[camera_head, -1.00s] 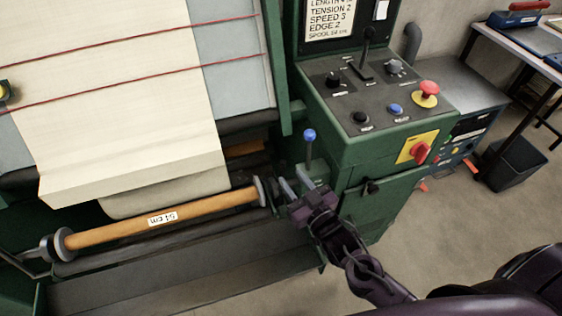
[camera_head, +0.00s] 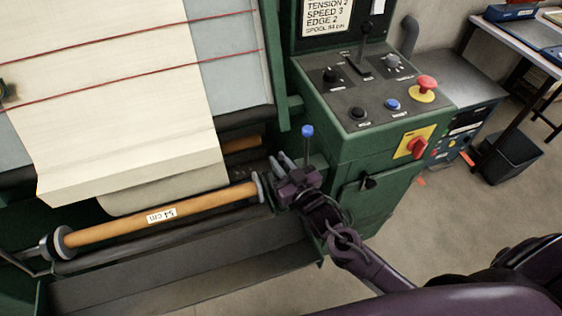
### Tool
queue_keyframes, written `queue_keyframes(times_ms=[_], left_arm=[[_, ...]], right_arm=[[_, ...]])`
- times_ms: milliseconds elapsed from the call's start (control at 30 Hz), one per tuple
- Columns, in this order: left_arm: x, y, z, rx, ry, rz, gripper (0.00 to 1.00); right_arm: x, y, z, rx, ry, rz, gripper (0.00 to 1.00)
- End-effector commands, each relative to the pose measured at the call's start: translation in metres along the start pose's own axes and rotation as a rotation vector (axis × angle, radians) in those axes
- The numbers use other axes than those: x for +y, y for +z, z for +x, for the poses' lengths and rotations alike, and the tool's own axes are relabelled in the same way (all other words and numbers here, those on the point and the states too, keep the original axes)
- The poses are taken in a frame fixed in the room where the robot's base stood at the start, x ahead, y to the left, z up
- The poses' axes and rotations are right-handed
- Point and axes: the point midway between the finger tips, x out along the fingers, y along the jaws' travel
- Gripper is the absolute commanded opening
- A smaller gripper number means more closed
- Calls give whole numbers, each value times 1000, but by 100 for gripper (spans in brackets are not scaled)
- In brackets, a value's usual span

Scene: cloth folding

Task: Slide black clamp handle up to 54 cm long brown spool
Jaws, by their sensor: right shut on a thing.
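The brown spool (camera_head: 205,207), labelled 54 cm, lies across the front of the green machine with a grey disc at each end. Its right end disc (camera_head: 261,187) is beside my right gripper (camera_head: 281,168). My right gripper is shut at the dark clamp area just right of that disc. The black clamp handle is mostly hidden by the fingers, and I cannot tell whether the clamp touches the disc. My left gripper is not in view.
A blue-knobbed lever (camera_head: 307,143) stands close behind my right gripper. The control panel (camera_head: 365,100) with a red stop button (camera_head: 426,84) is to the right. Cream cloth (camera_head: 120,110) hangs above the spool. A dark trough (camera_head: 180,275) runs below.

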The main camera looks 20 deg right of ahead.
Motion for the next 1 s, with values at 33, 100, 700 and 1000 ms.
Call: queue_keyframes(times_ms=[33, 100, 700, 1000], left_arm=[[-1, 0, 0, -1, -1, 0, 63], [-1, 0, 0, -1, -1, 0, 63], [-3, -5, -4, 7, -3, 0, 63], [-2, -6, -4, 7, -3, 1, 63]], right_arm=[[0, 0, 0, 0, 0, 0, 0], [0, 0, 0, 0, 0, 0, 0], [-55, -1, 10, 0, -3, 1, 0], [-55, -1, 10, 0, -3, 1, 30]])
